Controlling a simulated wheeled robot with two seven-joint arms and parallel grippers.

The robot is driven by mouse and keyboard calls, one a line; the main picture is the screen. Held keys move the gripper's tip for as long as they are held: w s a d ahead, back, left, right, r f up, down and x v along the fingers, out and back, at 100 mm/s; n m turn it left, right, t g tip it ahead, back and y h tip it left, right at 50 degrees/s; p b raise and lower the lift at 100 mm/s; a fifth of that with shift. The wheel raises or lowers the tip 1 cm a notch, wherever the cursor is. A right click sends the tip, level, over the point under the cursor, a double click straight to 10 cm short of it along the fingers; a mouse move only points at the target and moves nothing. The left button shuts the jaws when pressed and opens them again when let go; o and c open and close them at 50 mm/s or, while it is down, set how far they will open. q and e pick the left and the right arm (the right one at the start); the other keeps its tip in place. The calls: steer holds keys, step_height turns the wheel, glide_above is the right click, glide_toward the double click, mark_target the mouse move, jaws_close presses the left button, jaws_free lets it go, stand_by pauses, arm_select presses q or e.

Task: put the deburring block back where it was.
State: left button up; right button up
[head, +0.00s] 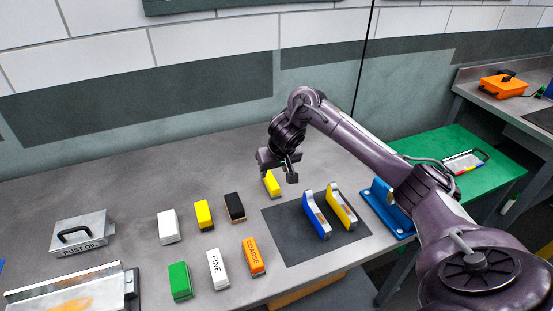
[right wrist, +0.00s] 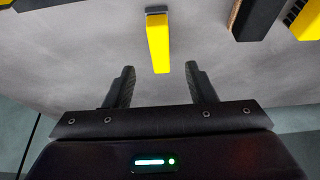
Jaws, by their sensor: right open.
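A yellow block (head: 271,184) stands alone on the grey bench behind the dark mat. It also shows in the right wrist view (right wrist: 158,42), with a grey end piece. No label on it is legible, so I cannot tell whether it is the deburring block. My right gripper (head: 278,170) is open and empty, just above and beside this block. In the right wrist view the block lies ahead of the gap between the fingers (right wrist: 160,75), not clasped. My left gripper is not in view.
Several blocks stand left: white (head: 168,227), yellow (head: 203,215), black (head: 235,206), green (head: 180,281), white FINE (head: 217,268), orange COARSE (head: 254,256). The dark mat (head: 284,228) bears blue (head: 317,214) and yellow (head: 341,205) tools. A blue bracket (head: 388,209) stands right.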

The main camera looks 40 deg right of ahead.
arm_select(q)
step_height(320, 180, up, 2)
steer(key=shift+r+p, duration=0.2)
steer(key=shift+p, duration=0.45)
arm_select(e)
steer(key=v, duration=0.3)
steer(key=shift+s+r, duration=0.15)
